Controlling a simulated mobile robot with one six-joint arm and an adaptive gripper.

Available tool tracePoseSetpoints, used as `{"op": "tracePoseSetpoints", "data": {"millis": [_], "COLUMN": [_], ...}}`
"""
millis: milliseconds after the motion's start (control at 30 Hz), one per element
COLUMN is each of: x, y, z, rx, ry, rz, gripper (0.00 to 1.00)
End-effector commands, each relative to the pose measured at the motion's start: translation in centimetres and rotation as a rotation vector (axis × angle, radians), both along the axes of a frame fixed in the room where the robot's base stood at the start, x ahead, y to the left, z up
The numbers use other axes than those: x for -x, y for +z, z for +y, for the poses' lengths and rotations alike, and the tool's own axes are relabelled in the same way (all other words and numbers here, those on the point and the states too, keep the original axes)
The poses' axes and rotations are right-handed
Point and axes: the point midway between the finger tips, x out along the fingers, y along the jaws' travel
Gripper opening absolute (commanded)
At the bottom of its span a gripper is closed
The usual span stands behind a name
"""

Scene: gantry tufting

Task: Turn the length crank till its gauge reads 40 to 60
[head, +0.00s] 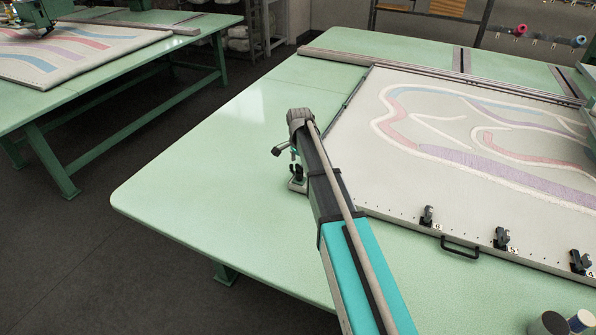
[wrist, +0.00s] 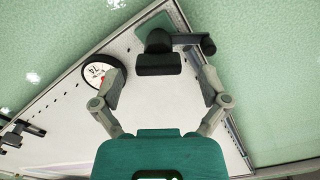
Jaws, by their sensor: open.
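In the wrist view my gripper (wrist: 161,76) is open, with its two fingers spread wide. A black crank-like fitting (wrist: 158,62) lies ahead, between the fingertips in the picture. Its arm reaches right to a dark knob (wrist: 208,46) beyond the right fingertip. I cannot tell whether a finger touches it. A round white gauge (wrist: 95,72) with a black rim sits left of it, partly hidden by the left finger. Its tilted number looks like 74, and a small red mark shows. In the head view a dark lever (head: 280,149) shows beside my arm's end; my fingers are not clear there.
The framed cloth (head: 440,150) with tufted bands lies on the green table (head: 215,150). Numbered black clamps (head: 501,238) and a black handle (head: 461,248) line its near edge. The table is bare left of my arm. A second green table (head: 110,60) stands behind at left.

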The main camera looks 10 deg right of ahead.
Motion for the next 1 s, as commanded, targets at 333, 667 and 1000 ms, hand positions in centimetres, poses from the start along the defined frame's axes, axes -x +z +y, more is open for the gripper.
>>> {"op": "tracePoseSetpoints", "data": {"millis": [333, 667, 1000], "x": [0.0, 0.0, -0.03], "y": [-1.02, -0.99, -0.99], "z": [-0.03, -0.04, -0.05], "rx": [0.0, 0.0, 0.0], "ry": [0.0, -0.001, -0.001], "rz": [0.0, 0.0, -0.001], "gripper": [0.94, 0.81, 0.18]}}
